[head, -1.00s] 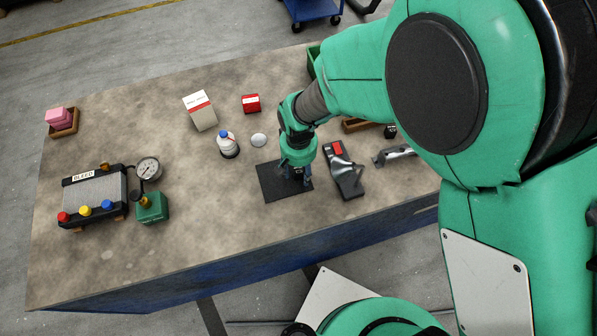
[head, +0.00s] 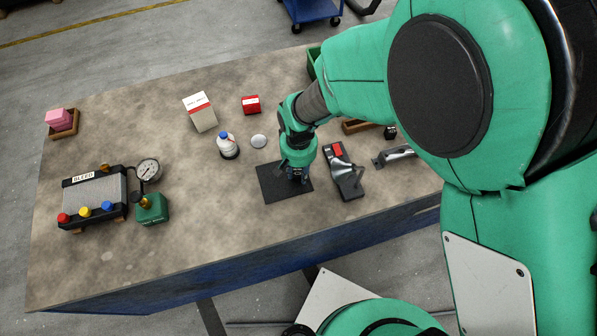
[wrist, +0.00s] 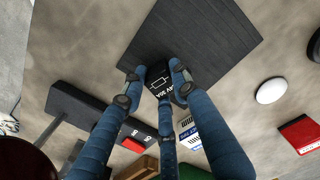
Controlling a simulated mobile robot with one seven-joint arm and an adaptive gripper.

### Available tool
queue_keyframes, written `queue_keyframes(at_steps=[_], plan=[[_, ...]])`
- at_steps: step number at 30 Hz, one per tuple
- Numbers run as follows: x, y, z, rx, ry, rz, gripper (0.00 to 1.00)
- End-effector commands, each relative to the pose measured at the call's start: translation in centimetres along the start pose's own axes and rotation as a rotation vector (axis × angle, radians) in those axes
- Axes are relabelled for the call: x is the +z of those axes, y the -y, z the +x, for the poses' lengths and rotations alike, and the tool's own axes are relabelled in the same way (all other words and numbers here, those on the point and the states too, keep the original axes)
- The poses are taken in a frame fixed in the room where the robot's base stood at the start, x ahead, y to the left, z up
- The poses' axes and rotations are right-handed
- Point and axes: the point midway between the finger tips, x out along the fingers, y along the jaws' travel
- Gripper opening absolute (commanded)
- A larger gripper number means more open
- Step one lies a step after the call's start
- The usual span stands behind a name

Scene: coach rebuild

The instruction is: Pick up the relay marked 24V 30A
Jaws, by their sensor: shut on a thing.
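The relay (wrist: 158,78) is a small black block with a white printed diagram and lettering ending in 30A, partly covered in the wrist view. My gripper (wrist: 155,77) is shut on it, with blue jointed fingers around its sides. In the head view my gripper (head: 297,176) is over the black mat (head: 270,186), which also shows in the wrist view (wrist: 205,35). The relay cannot be made out in the head view. I cannot tell whether it touches the mat.
Behind are a bottle (head: 228,148), white disc (head: 259,141) and red box (head: 251,104). Bare bench lies left, before the bleed unit (head: 95,190).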

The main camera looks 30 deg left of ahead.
Motion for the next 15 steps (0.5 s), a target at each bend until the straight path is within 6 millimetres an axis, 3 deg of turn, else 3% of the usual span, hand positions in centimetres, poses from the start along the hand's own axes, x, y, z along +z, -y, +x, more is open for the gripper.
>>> queue_keyframes(at_steps=[9,15], plan=[[-0.1,0.0,-3.4,-0.001,-0.002,0.000,0.00],[3.2,-0.7,-3.6,0.000,0.000,0.000,0.00]])
